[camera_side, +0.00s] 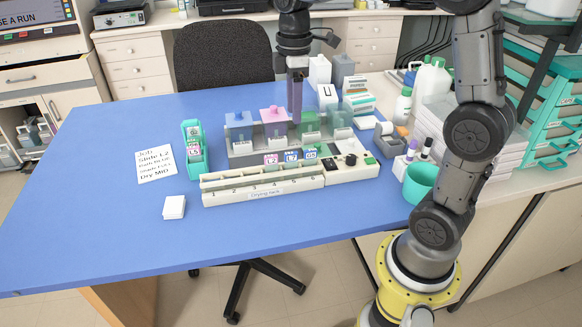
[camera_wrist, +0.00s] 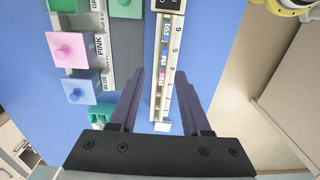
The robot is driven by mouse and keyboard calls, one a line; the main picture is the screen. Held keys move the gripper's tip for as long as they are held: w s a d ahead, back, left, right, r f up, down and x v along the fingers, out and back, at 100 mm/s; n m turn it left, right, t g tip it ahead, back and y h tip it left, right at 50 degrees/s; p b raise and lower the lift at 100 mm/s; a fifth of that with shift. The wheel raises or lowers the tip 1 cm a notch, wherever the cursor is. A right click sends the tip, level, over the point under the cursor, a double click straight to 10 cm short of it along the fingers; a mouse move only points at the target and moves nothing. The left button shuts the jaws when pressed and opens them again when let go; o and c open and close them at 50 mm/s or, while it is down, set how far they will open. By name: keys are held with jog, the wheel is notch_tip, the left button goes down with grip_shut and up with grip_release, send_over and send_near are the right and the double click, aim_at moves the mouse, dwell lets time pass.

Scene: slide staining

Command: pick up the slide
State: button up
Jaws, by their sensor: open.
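Several slides with coloured labels stand in a row: a pink-labelled slide (camera_side: 271,158) and two blue-labelled slides (camera_side: 291,156) (camera_side: 311,154), at the back of the long white drying rack (camera_side: 262,196). More slides with blue and pink labels (camera_side: 194,150) sit in a teal slide holder (camera_side: 196,172) to the left. Label text is too small to read surely. My gripper (camera_side: 296,115) points down above the row of staining jars, apart from the slides. In the wrist view my gripper (camera_wrist: 160,72) is open and empty, its fingers framing the drying rack (camera_wrist: 155,100) below.
Staining jars with blue (camera_side: 239,119), pink (camera_side: 274,114) and green (camera_side: 309,121) lids stand behind the rack. A handwritten card (camera_side: 156,165) and a white stack (camera_side: 174,207) lie at left. A teal cup (camera_side: 420,183) and bottles crowd the right. The table's front left is clear.

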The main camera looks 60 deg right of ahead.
aim_at(291, 153)
jog(key=shift+a+f, duration=0.2)
jog(key=shift+f, duration=1.9)
jog(key=shift+a+f, duration=0.2)
jog(key=shift+f, duration=1.9)
jog(key=shift+a+f, duration=0.2)
jog(key=shift+f, duration=1.9)
jog(key=shift+c, duration=0.3)
grip_shut()
